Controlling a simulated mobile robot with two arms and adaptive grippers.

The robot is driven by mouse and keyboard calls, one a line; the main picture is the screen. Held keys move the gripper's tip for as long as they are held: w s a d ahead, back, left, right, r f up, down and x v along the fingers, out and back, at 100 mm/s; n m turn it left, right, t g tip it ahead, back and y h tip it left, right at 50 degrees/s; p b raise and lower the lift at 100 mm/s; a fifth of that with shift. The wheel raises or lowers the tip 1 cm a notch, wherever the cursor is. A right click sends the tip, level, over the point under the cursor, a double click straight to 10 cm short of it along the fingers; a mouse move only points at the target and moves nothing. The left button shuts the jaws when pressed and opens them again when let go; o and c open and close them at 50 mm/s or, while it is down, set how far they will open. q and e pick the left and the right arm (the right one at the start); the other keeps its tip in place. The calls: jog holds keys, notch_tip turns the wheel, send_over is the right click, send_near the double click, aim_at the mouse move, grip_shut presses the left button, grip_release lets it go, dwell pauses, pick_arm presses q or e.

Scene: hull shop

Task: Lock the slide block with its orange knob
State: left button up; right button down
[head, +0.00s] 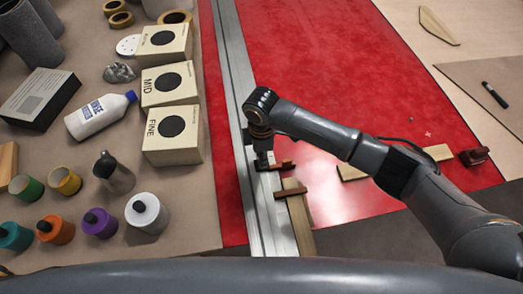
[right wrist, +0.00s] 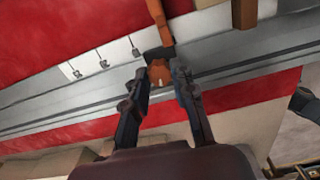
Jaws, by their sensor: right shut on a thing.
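The orange knob (right wrist: 160,74) shows in the right wrist view between the fingertips of my right gripper (right wrist: 159,82). The gripper is shut on it, one finger on each side. An orange-brown arm (right wrist: 157,15) reaches up from beside the knob, over the grey metal rail (right wrist: 220,60). A pale label with small lock-like marks (right wrist: 103,58) lies to the left of the knob. In the head view my right gripper (head: 262,163) is over the metal rail (head: 238,80), next to a brown arm piece (head: 282,166). The knob itself is hidden there. My left gripper is not in view.
A second brown piece (head: 291,192) crosses a wooden strip (head: 300,222) beside the rail. Boxes (head: 172,138), a white bottle (head: 100,115) and several jars crowd the bench at left. The red panel (head: 320,60) beyond the rail is mostly clear.

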jog(key=m+p, duration=0.7)
jog(key=shift+r, duration=0.2)
jog(key=m+p, duration=0.3)
jog(key=m, duration=0.1)
jog(key=shift+m, duration=0.3)
jog(key=shift+f+m+p, duration=0.15)
jog(key=shift+m+p, duration=0.65)
jog(key=shift+m, duration=0.5)
jog(key=c, duration=1.1)
grip_release()
